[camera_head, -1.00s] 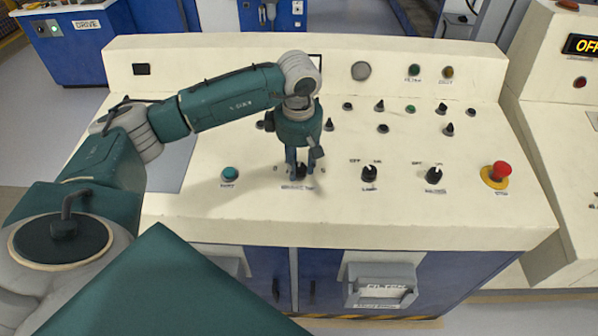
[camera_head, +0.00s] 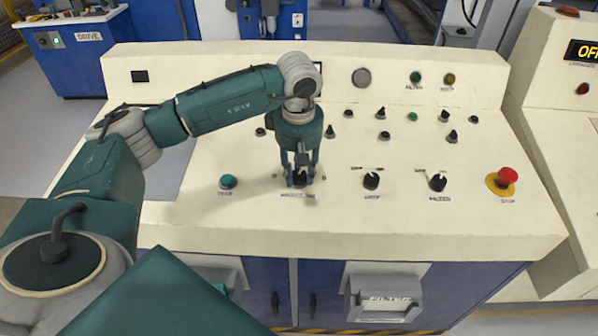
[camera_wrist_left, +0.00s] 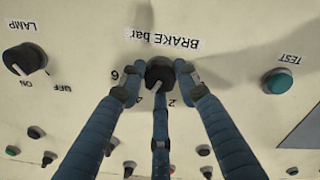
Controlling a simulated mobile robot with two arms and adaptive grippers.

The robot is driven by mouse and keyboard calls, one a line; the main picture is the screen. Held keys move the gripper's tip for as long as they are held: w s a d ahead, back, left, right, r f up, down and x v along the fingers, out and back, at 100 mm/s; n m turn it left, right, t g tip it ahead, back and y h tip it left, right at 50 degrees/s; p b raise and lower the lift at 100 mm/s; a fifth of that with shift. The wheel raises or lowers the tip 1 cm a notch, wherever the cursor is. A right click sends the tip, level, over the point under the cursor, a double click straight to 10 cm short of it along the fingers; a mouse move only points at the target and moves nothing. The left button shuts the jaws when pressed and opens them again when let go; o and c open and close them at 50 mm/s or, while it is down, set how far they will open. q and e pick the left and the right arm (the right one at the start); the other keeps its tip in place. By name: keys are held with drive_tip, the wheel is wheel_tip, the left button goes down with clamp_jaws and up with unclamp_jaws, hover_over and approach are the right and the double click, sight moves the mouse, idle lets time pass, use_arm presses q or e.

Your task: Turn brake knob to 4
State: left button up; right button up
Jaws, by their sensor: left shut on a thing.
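The black brake knob (camera_head: 299,181) sits on the cream console's sloping top, above a small label. In the left wrist view the knob (camera_wrist_left: 160,75) is beside the upside-down label "BRAKE bar" (camera_wrist_left: 163,40). A 6 and a 2 show beside it; another mark between them is partly hidden by a finger. A white pointer line on the knob points toward the lower part of that picture. My left gripper (camera_head: 300,170) points down over the knob, and its blue fingers (camera_wrist_left: 160,88) are closed around it. My right gripper is in neither view.
A green button (camera_head: 228,181) lies just left of the brake knob. Two black selector knobs (camera_head: 371,180) (camera_head: 437,182) and a red mushroom button (camera_head: 508,176) lie to the right. Several small switches and lamps stand behind. The console's front edge is clear.

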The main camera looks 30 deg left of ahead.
sight(299, 178)
use_arm(q)
drive_tip(key=shift+w+r, duration=0.15)
drive_tip(key=shift+r, duration=0.1)
drive_tip(key=o, duration=0.9)
drive_tip(key=shift+o, duration=1.2)
wheel_tip(299, 178, up, 12)
drive_tip(key=s, duration=0.1)
drive_tip(key=shift+s+d, duration=0.15)
drive_tip(key=shift+d, duration=0.15)
drive_tip(key=shift+f, duration=0.1)
